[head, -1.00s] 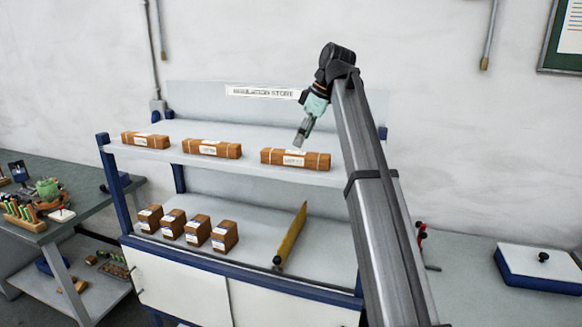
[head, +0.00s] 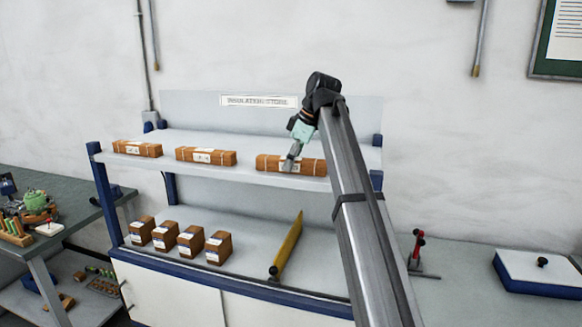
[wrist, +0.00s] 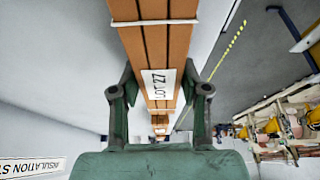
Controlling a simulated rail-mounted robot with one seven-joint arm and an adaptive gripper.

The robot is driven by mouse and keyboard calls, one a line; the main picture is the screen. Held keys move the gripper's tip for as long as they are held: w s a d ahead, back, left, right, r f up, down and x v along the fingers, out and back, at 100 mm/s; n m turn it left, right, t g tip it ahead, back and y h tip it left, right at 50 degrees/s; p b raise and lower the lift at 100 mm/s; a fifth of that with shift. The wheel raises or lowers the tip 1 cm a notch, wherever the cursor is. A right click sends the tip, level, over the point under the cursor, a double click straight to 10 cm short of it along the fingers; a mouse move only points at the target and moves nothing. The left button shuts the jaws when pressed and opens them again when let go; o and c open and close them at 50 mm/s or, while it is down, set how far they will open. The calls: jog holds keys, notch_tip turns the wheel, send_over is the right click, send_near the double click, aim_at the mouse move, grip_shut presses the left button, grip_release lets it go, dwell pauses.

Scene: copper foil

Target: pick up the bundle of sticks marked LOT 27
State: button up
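The bundle marked LOT 27 (head: 268,163) is a long brown pack of sticks with pale ties and a white label. It lies on the upper shelf, the rightmost of three bundles there. The wrist view shows its label reading LOT 27 (wrist: 158,84). My gripper (head: 288,168) is down at this bundle, pointing downward, and covers part of its label in the head view. In the wrist view my open gripper (wrist: 159,78) has one finger on each side of the bundle, near the label. Whether the fingertips touch its sides I cannot tell.
Two similar bundles, one in the middle (head: 206,156) and one at the left (head: 137,149), lie on the same upper shelf (head: 240,177). Several brown blocks (head: 190,241) and a yellow bladed tool (head: 287,246) are on the lower shelf. A sign (head: 259,101) stands behind.

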grip_shut()
jog(key=shift+r, duration=0.15)
